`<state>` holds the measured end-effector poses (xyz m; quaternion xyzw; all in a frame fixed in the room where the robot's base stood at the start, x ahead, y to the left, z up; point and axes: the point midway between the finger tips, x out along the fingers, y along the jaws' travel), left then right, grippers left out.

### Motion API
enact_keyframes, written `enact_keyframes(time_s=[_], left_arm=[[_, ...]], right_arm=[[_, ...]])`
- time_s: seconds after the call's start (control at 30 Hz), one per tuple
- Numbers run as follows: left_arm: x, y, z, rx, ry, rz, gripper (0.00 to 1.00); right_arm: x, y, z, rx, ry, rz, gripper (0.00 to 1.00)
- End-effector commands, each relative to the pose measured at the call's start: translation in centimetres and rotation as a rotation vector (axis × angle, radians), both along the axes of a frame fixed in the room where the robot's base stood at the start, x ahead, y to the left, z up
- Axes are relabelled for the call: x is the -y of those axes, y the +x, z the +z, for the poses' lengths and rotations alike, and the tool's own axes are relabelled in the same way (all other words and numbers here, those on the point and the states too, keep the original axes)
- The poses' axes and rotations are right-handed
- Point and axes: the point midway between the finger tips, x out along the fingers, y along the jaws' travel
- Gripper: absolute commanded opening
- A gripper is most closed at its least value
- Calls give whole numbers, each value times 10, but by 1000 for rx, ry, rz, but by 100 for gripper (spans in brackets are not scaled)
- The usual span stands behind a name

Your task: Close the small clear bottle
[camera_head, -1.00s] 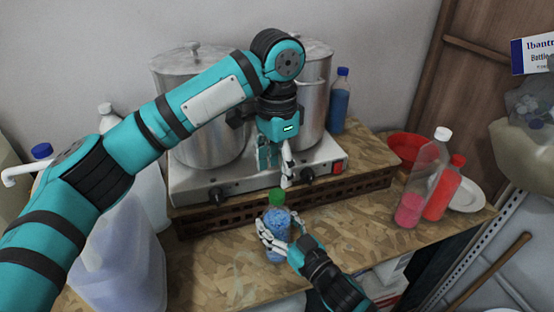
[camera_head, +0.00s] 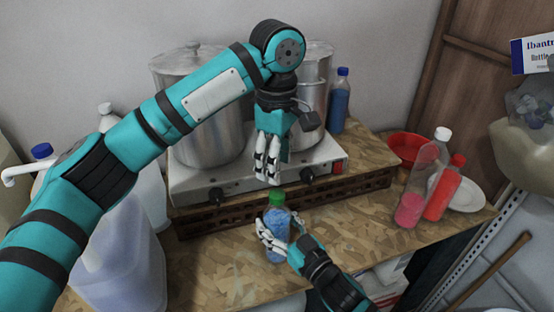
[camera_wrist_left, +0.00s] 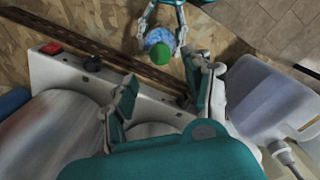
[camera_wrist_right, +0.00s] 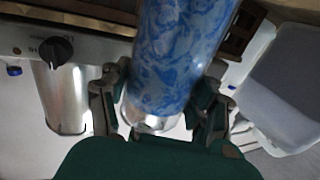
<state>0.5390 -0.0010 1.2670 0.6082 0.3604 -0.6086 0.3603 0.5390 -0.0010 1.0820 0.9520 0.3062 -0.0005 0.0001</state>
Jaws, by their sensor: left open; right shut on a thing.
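The small clear bottle (camera_head: 277,232) with blue contents stands on the wooden counter, with a green cap (camera_head: 278,199) on its top. How tightly the cap sits cannot be told. My right gripper (camera_head: 276,240) is shut around the bottle's body from the front; the bottle fills the space between its fingers in the right wrist view (camera_wrist_right: 170,95). My left gripper (camera_head: 268,172) is open and empty, pointing down above and behind the cap, apart from it. In the left wrist view the green cap (camera_wrist_left: 160,54) lies beyond the open fingers.
A two-burner stove (camera_head: 215,180) with two big metal pots stands behind the bottle. Large jugs (camera_head: 120,255) stand at left. A pink bottle (camera_head: 410,210), a red bottle (camera_head: 440,195) and a white plate (camera_head: 467,194) are at right. The counter right of the bottle is clear.

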Motion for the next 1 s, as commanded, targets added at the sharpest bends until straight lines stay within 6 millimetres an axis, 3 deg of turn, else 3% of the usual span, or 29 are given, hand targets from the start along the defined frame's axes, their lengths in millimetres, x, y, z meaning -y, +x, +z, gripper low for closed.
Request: enact_keyframes(time_s=[0.47, 1.0], left_arm=[[0, 0, -4, 0, 1, 31, 51], [0, 0, -73, 0, 1, 31, 51]], right_arm=[[0, 0, 1, 2, 1, 0, 0], [0, 0, 1, 2, 1, 0, 0]])
